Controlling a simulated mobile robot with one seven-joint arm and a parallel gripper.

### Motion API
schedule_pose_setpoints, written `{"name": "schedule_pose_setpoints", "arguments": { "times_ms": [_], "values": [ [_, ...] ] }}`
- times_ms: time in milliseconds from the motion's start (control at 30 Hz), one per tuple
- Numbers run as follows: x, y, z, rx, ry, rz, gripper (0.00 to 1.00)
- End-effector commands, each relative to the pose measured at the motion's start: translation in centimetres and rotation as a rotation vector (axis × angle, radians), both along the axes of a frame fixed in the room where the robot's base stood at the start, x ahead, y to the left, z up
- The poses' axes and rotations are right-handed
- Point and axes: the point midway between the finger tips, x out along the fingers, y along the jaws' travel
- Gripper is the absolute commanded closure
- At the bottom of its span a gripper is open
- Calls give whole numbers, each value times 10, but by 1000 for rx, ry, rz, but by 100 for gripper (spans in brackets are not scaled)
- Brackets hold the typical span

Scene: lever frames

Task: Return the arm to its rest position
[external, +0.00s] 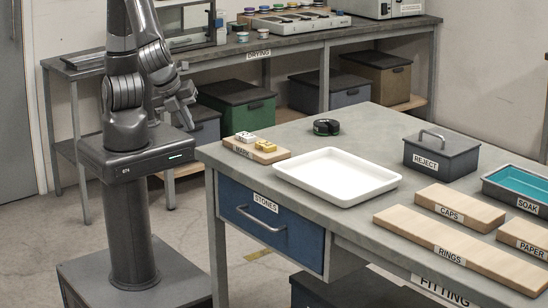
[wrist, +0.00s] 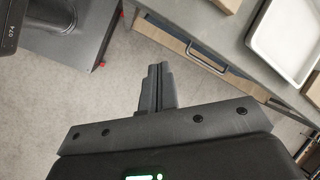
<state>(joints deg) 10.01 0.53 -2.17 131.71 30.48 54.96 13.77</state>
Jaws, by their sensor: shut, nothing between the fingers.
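My arm is folded up close above its column, at the left of the external view. My gripper (external: 186,117) hangs beside the column, left of the table and apart from it. In the wrist view my gripper (wrist: 157,68) shows its two dark fingers pressed together, with nothing between them, over bare floor. My own base (external: 140,285) stands on the floor left of the table.
The table (external: 335,118) carries a white tray (external: 337,177), a MARK board (external: 255,151), a black ring-shaped object (external: 326,127), a REJECT box (external: 441,155) and several boards. The blue STONES drawer (external: 271,221) is closed. A DRYING bench (external: 290,45) stands behind.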

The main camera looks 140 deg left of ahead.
Motion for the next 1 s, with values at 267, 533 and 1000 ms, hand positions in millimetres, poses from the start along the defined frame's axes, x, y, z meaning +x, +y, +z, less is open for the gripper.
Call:
{"name": "schedule_pose_setpoints", "arguments": {
  "times_ms": [267, 533, 1000],
  "values": [
    [-43, 4, 56, -188, -217, 251, 100],
    [-86, 1, 97, -390, -414, 474, 100],
    [-126, -8, 127, -608, -590, 661, 100]
  ]
}}
